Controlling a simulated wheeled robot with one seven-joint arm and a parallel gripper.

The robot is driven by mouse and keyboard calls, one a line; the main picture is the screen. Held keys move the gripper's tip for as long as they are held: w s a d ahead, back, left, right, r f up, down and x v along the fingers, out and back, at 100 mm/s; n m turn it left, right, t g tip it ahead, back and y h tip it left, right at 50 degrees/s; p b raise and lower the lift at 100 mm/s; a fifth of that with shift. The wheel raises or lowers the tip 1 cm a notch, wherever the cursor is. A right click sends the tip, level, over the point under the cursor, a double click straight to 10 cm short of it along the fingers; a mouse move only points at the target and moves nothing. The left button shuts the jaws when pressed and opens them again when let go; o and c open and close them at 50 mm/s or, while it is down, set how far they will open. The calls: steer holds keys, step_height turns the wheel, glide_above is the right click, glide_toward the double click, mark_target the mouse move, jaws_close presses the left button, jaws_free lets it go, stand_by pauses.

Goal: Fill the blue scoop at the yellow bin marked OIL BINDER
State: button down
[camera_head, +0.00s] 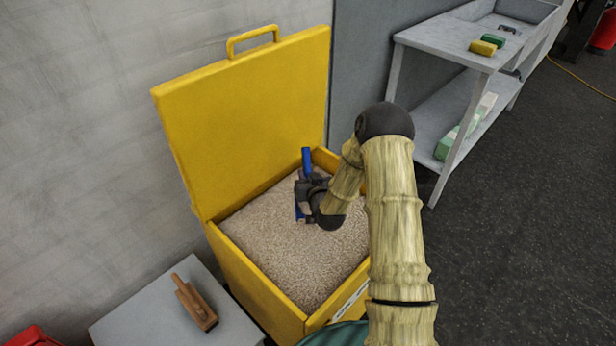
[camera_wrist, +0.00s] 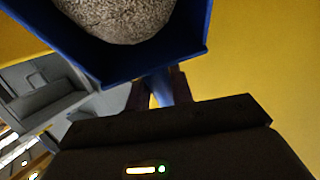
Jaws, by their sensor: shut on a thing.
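The yellow bin (camera_head: 258,290) stands by the wall with its lid (camera_head: 245,110) raised. Pale granules (camera_head: 290,255) fill much of it. A label (camera_head: 350,300) on its front is too oblique to read. My gripper (camera_head: 304,188) is over the granules inside the bin's outline, shut on the handle of the blue scoop (camera_head: 299,212). In the wrist view the blue scoop (camera_wrist: 195,60) is ahead of the jaws (camera_wrist: 160,92), and a rounded heap of grey granules (camera_wrist: 122,18) shows in it. How far the scoop is above the granules cannot be told.
A grey low table (camera_head: 140,320) with a wooden-handled brush (camera_head: 195,302) stands at front left. A red thing (camera_head: 33,337) is at the bottom left corner. A grey shelf bench (camera_head: 440,45) with small green and yellow blocks is behind right.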

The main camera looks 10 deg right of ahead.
mark_target(304, 152)
steer(key=shift+s+a+r+p, duration=0.1)
steer(key=shift+r+p, duration=0.2)
steer(key=shift+r, duration=0.45)
steer(key=shift+r+p, duration=1.7)
steer(key=shift+r, duration=1.1)
